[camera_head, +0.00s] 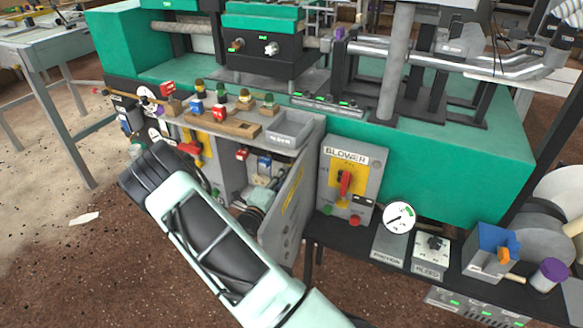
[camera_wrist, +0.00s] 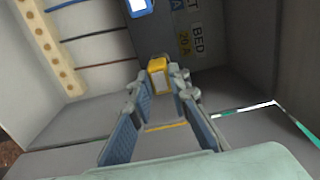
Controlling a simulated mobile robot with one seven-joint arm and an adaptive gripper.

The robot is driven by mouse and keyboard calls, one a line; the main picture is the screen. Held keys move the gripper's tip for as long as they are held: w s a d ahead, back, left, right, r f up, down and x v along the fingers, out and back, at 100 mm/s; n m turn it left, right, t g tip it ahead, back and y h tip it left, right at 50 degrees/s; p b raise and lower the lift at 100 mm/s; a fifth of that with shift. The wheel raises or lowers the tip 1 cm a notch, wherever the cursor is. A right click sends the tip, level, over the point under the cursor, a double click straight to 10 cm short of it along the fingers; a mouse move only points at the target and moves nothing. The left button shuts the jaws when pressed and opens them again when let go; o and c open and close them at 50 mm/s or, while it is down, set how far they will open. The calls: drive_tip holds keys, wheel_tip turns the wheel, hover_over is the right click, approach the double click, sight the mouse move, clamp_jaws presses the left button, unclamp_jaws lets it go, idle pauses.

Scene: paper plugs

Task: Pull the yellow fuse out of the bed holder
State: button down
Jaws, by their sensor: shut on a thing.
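The yellow fuse (camera_wrist: 158,76) shows in the wrist view between the fingertips of my gripper (camera_wrist: 158,88), which is shut on it. The label reading BED 20 A (camera_wrist: 190,32) is on the panel just beyond it, up and to the right. The bed holder itself is hidden behind the fuse and fingers, so I cannot tell how far the fuse sits in it. In the head view my gripper (camera_head: 252,198) reaches into the open grey cabinet (camera_head: 228,172), and the yellow fuse cannot be made out clearly there.
A blue fuse (camera_wrist: 138,7) is at the top of the wrist view. A pale terminal strip (camera_wrist: 47,45) with wires runs at left. The open cabinet door (camera_head: 287,215) stands close to the right of my arm. A wooden block (camera_head: 232,124) and grey tray (camera_head: 290,128) sit on top.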

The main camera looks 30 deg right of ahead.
drive_tip(key=shift+s+a, duration=0.15)
drive_tip(key=shift+a, duration=0.05)
idle(0.5)
drive_tip(key=shift+p+v, duration=0.5)
drive_tip(key=shift+v, duration=0.65)
drive_tip(key=shift+s+a, duration=0.15)
drive_tip(key=shift+p+v, duration=0.65)
drive_tip(key=shift+v, duration=0.75)
